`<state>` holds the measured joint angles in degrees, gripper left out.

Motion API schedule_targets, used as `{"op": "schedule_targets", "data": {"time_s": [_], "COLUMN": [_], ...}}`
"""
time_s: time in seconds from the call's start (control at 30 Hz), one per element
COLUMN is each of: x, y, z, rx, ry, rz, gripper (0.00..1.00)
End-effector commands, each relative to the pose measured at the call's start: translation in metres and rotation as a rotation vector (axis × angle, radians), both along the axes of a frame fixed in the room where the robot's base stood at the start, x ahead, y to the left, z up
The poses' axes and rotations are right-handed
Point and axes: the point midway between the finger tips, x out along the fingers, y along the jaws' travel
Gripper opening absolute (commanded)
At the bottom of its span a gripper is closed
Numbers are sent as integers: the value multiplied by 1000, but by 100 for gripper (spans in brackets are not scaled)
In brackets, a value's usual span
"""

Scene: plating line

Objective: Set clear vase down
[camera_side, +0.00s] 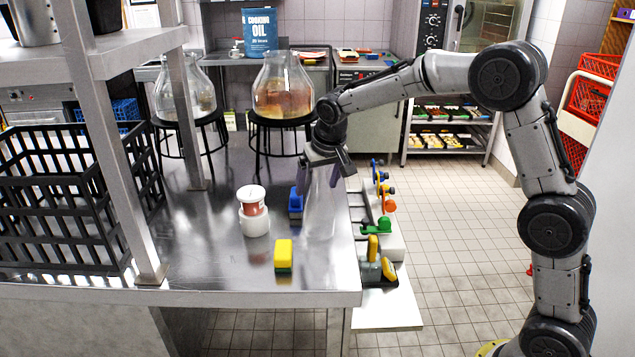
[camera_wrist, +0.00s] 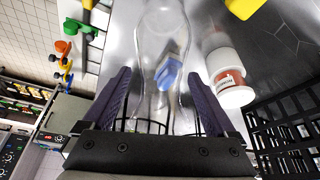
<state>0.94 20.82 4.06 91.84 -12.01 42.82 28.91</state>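The clear vase (camera_side: 321,210) is a tall see-through glass, upright at the right side of the steel table, and its outline is faint. Its base looks to be at or just above the tabletop; I cannot tell if it touches. My gripper (camera_side: 330,178) is over it, pointing down, with purple fingers on both sides of its upper part.
A blue sponge (camera_side: 296,203) is close left of the vase. A white jar with a red band (camera_side: 253,212) and a yellow sponge (camera_side: 283,254) stand nearby. A black crate (camera_side: 60,195) is at left; large glass jars (camera_side: 283,88) stand behind. The table's right edge is close.

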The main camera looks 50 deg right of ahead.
Motion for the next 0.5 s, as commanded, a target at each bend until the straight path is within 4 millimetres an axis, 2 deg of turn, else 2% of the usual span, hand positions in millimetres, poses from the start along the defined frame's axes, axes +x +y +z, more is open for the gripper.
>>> {"op": "schedule_targets", "data": {"time_s": [0.27,0.37,0.5], "x": [-1,-5,-15], "y": [1,3,7], "z": [7,19,46], "rx": [0,0,0], "ry": [-1,-2,-5], "rz": [0,0,1], "gripper": [92,92,92]}}
